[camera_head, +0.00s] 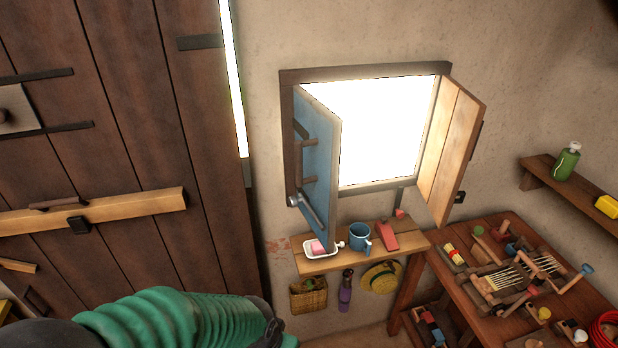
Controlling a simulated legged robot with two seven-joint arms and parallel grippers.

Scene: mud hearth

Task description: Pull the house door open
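The house door (125,110) is a tall panel of dark brown planks filling the left of the head view. A strip of bright light shows between its right edge and the wall, so it looks slightly ajar. A pale wooden bar (140,206) lies across it, with a dark bracket (77,225) and a small brown handle-like piece (57,203). A pale plate with a dark round knob (8,117) is at the far left. My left arm, in a green ribbed sleeve, crosses the bottom edge in front of the door. Neither gripper's fingers show.
Right of the door, a window has an open blue shutter (318,150) and an open wooden shutter (452,150). Below it, a shelf (318,264) holds a blue mug (360,236) and a soap dish (319,249). A cluttered workbench (590,290) stands at right.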

